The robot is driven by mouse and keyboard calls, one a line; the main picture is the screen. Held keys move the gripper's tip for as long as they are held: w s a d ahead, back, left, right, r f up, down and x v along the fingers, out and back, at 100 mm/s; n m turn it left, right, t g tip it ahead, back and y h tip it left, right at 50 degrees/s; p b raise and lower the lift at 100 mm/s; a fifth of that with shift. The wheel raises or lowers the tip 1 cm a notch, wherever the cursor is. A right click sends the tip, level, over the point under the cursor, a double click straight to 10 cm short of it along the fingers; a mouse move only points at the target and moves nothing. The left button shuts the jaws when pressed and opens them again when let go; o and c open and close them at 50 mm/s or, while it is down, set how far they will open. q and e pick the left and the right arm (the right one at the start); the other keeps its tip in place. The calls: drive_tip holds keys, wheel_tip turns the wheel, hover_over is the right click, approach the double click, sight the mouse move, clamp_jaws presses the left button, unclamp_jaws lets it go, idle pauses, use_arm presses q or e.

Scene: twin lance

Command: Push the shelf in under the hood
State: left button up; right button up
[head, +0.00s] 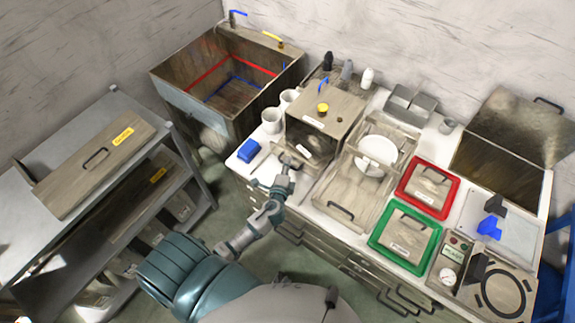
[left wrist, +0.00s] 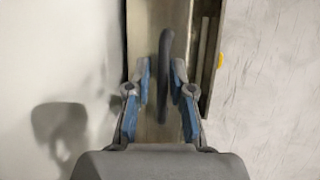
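The hood looks to be the wooden box (head: 335,108) with a yellow knob on top, on the white counter in the head view. A wooden front panel with a dark bar handle fills the middle of the left wrist view; I take it for the shelf (left wrist: 153,20). My left gripper (head: 289,164) is low at the box's front. In the left wrist view its blue-padded fingers (left wrist: 162,75) are apart, one on each side of the handle (left wrist: 165,70). I cannot tell whether they touch it. The gripper hides part of the front in the head view. My right gripper is out of view.
Red (head: 428,187) and green (head: 405,232) framed panels lie farther right. A grey shelf unit (head: 70,135) stands at the left.

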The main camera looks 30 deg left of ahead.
sight(305, 151)
use_arm(q)
drive_tip(key=shift+a, duration=0.1)
clamp_jaws()
drive_tip(key=shift+s+d, duration=0.1)
drive_tip(key=shift+d, duration=0.2)
drive_tip(key=shift+w+d, duration=0.1)
drive_tip(key=shift+w, duration=0.15)
drive_tip(key=w, duration=0.3)
drive_tip(key=w+b, duration=0.1)
drive_tip(key=w, duration=0.2)
drive_tip(key=w+d, duration=0.1)
drive_tip(key=w, duration=0.2)
drive_tip(key=shift+w+f+b, duration=0.15)
drive_tip(key=shift+f+b, duration=0.1)
drive_tip(key=shift+b, duration=0.05)
drive_tip(key=shift+w+r, duration=0.2)
drive_tip(key=shift+w, duration=0.15)
drive_tip(key=shift+o, duration=0.3)
unclamp_jaws()
drive_tip(key=shift+w+d, duration=0.1)
drive_tip(key=shift+d, duration=0.05)
drive_tip(key=shift+r, duration=0.1)
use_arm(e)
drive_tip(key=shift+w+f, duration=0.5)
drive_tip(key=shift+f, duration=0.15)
